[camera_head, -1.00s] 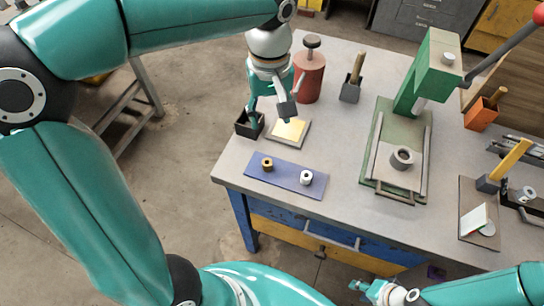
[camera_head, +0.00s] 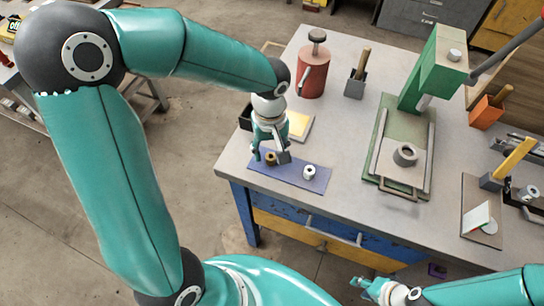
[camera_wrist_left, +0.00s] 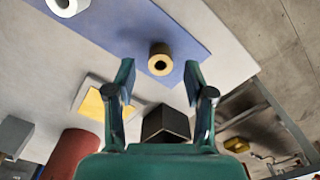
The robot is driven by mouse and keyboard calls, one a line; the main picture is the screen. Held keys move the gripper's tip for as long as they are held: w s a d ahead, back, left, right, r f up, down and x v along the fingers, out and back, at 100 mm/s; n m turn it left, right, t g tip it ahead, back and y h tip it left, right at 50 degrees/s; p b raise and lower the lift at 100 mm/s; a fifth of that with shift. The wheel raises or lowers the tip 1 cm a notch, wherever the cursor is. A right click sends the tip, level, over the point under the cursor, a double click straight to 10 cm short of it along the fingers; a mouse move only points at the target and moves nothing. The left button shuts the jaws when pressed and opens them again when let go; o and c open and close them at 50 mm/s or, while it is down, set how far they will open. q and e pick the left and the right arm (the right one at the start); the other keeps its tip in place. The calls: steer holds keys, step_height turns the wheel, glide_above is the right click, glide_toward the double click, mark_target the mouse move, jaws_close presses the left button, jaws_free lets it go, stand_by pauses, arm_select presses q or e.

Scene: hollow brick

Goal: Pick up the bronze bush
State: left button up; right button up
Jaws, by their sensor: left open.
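The bronze bush (camera_head: 270,159) is a small hollow cylinder standing on the blue mat (camera_head: 318,183). In the left wrist view the bush (camera_wrist_left: 160,60) stands upright between the two fingers, with its dark hole showing. My left gripper (camera_head: 269,157) is open above the bush, with a finger on either side; in the left wrist view its fingertips (camera_wrist_left: 160,72) are clear of it. A white bush (camera_head: 309,172) stands on the same mat to the right. My right gripper (camera_head: 366,285) is low at the picture's bottom right, away from the mat; its jaws are too small to judge.
A green press (camera_head: 420,100) with a grey hollow piece (camera_head: 405,155) stands right of the mat. A red can (camera_head: 313,75), a grey holder (camera_head: 355,87) and a yellow-topped pad (camera_head: 298,124) stand behind. A black box (camera_wrist_left: 166,124) is near the left gripper.

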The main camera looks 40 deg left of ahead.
arm_select(q)
steer(key=shift+f, duration=0.8)
jaws_close()
steer(key=shift+r, duration=0.2)
